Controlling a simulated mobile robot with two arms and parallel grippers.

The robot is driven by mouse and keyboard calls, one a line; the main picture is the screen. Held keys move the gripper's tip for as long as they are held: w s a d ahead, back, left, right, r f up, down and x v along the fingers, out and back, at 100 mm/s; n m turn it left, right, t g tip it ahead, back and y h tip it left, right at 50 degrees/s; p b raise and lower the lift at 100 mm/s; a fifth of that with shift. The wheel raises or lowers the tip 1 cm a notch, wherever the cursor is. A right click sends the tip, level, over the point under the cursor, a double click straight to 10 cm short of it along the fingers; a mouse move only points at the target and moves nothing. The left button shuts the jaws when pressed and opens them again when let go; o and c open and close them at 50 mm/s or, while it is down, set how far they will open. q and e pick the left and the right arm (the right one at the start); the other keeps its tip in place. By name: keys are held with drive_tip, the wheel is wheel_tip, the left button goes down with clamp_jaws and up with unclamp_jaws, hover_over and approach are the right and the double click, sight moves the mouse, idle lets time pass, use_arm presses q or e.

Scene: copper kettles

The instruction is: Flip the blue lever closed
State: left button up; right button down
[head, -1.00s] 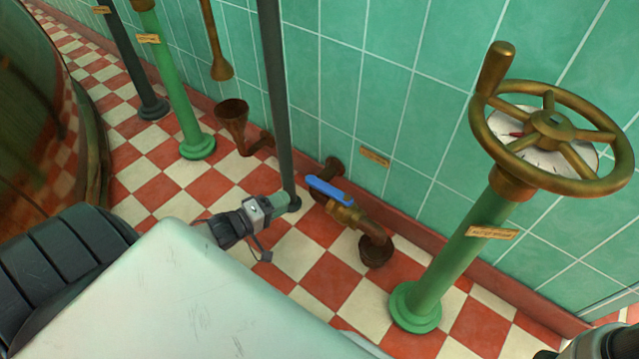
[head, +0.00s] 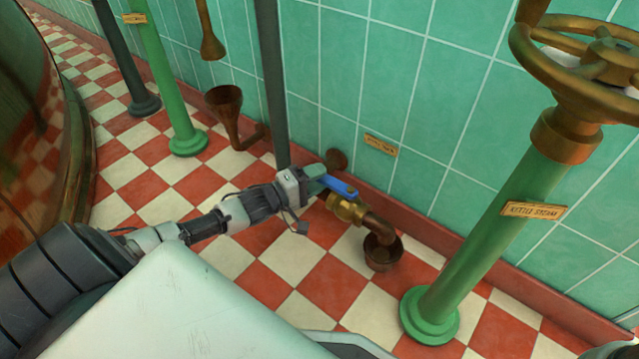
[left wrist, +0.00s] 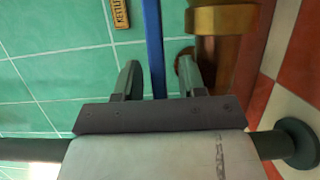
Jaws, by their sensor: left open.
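The blue lever (head: 338,186) sits on a brass valve (head: 346,209) on a rusty pipe low on the tiled wall. In the head view my left gripper (head: 318,181) is at the lever's left end and hides part of it. The brass valve body (left wrist: 222,18) shows at the upper right there. My right gripper cannot be made out.
A green post with a brass handwheel (head: 575,70) stands to the right. A dark vertical pipe (head: 270,80) is just behind my left gripper.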

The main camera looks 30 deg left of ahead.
use_arm(q)
drive_tip(key=shift+w+d, duration=0.2)
drive_tip(key=shift+w, duration=0.2)
clamp_jaws()
